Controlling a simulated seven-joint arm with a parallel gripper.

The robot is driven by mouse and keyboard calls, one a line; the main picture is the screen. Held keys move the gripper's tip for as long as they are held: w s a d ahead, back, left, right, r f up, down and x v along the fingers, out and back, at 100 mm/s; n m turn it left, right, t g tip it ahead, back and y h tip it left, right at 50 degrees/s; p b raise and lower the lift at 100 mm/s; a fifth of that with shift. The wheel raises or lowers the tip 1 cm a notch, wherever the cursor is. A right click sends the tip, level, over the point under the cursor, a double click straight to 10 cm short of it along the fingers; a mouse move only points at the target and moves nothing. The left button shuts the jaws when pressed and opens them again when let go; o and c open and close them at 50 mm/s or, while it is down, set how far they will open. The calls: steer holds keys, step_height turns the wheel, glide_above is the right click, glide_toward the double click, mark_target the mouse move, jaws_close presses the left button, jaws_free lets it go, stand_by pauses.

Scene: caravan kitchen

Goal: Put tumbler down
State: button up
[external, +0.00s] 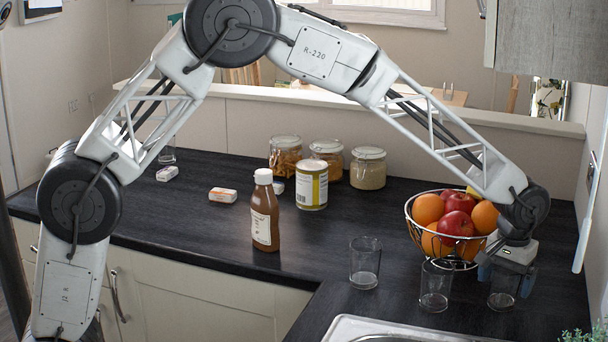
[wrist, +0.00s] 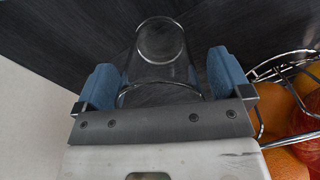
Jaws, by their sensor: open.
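A clear glass tumbler (external: 502,294) is below my gripper (external: 507,266) at the right end of the dark counter. It looks upright with its base on the counter. In the wrist view the tumbler (wrist: 160,48) lies between the two blue finger pads of my gripper (wrist: 164,80). The fingers are spread to either side of the glass, and I cannot tell if either one touches it. My gripper hides part of the tumbler's top in the external view.
Other tumblers stand left of it, one close by (external: 436,287) and one further off (external: 365,264). A wire fruit bowl (external: 414,238) is just behind. A sauce bottle (external: 264,215), tin (external: 312,186) and jars (external: 368,170) stand further left. The sink (external: 345,330) is in front.

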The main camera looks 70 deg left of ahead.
steer(key=shift+r, duration=0.15)
step_height(320, 180, up, 12)
stand_by(0.7)
stand_by(0.8)
steer(key=s+a+r+m, duration=0.1)
steer(key=s+a+r, duration=0.25)
steer(key=s, duration=0.55)
steer(key=s+a+r+t, duration=0.1)
steer(key=s+a+r, duration=0.25)
steer(key=s, duration=0.55)
steer(key=s+a+r+m, duration=0.1)
steer(key=s+a+r, duration=0.3)
steer(key=s, duration=0.5)
steer(key=s+a+f+m, duration=0.1)
steer(key=s+a+f, duration=0.1)
steer(key=s, duration=0.7)
steer(key=s+a+f+t, duration=0.1)
steer(key=s+a+f, duration=0.1)
steer(key=s, duration=0.8)
steer(key=s+a+f+m, duration=0.1)
steer(key=s+a+f, duration=0.1)
steer(key=s, duration=0.8)
steer(key=shift+a+f+m+t, duration=0.3)
steer(key=shift+a+f, duration=0.1)
steer(key=shift+a, duration=0.1)
